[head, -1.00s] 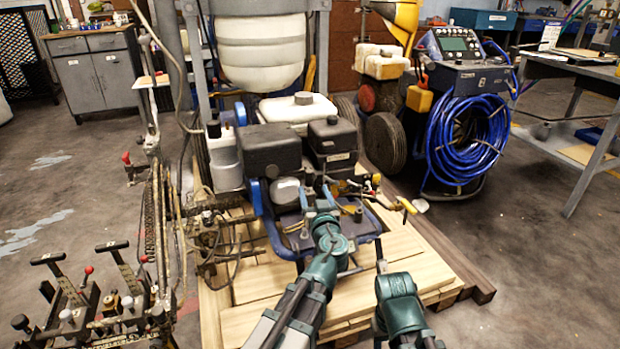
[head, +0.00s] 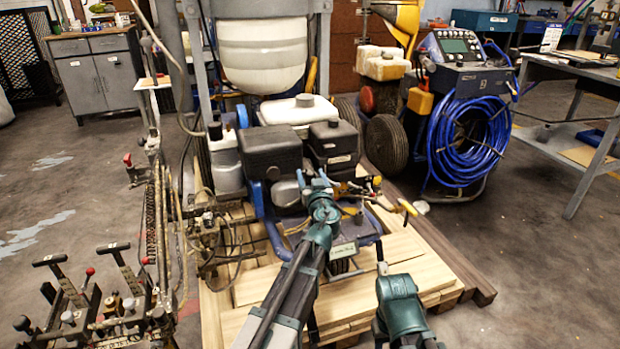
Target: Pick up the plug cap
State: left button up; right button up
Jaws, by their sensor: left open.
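My left gripper (head: 313,178) is open, its fingers up against the front of the engine (head: 333,142) on the line striper. I see nothing between its fingers, but they are small and partly lost against the engine. I cannot pick out the plug cap for certain; small fittings around the engine front are too small to tell apart, and my left arm covers some of them. My right arm shows only as a green link at the lower middle right, and its gripper is not visible.
The striper stands on a wooden pallet (head: 425,262). A blue hose coil (head: 468,140) hangs on a cart at right. A lever console (head: 85,305) is at lower left, with hoses beside it. A yellow-tipped lever (head: 408,207) sticks out right of the engine. Open floor lies right.

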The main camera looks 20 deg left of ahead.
pick_arm(q)
jog(key=shift+w+a, duration=0.15)
jog(key=shift+w, duration=0.25)
grip_shut()
jog(key=shift+r, duration=0.1)
pick_arm(e)
jog(key=shift+r, duration=0.15)
